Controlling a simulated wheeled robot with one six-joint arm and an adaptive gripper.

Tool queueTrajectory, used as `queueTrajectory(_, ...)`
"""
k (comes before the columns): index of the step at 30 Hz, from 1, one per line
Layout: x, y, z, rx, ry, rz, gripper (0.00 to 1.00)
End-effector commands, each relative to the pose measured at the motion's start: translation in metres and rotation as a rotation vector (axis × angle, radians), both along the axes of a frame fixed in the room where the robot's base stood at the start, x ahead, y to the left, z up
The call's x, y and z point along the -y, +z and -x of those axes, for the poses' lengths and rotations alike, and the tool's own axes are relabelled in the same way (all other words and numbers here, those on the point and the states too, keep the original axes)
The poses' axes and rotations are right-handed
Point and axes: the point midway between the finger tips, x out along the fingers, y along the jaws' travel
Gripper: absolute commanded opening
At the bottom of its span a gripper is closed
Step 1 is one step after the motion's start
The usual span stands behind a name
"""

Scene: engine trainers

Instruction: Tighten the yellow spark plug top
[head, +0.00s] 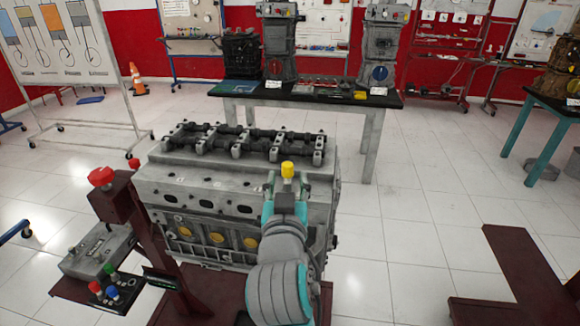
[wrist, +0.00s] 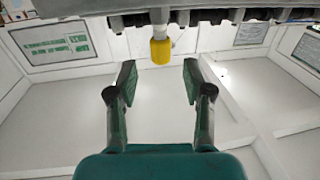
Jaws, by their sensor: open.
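The yellow spark plug top (head: 287,170) shows at the right end of the engine block (head: 180,180) in the head view, just beyond my gripper's fingertips. In the wrist view the yellow top (wrist: 160,50) is near the upper middle, with a pale stem beside it. My gripper (head: 287,185) is open and empty. In the wrist view its two fingers (wrist: 160,82) stand apart, with the yellow top centred between them but beyond the tips. The fingers do not appear to touch it. My forearm hides part of the engine's right side in the head view.
A red stand (head: 175,245) with a red knob and control box (head: 98,252) is left of my arm. A dark red frame (head: 525,265) stands at right. A table (head: 310,98) with engine parts is behind. Pale tiled floor is open between.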

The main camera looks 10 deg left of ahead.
Motion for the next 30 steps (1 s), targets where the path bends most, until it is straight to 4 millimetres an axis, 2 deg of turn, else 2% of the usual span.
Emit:
queueTrajectory(3, -0.002, 0.001, -0.021, 0.001, -0.002, 0.000, 0.51)
queueTrajectory(9, -0.005, 0.001, -0.045, 0.001, -0.001, 0.000, 0.51)
queueTrajectory(15, -0.006, 0.000, -0.053, 0.000, -0.001, 0.000, 0.51)
queueTrajectory(22, -0.006, 0.000, -0.054, 0.000, -0.001, 0.000, 0.51)
queueTrajectory(23, -0.006, 0.000, -0.054, 0.000, -0.001, 0.000, 0.46)
queueTrajectory(28, -0.006, 0.000, -0.053, 0.000, -0.001, 0.000, 0.03)
queueTrajectory(30, -0.006, 0.000, -0.053, 0.000, -0.001, 0.000, 0.00)
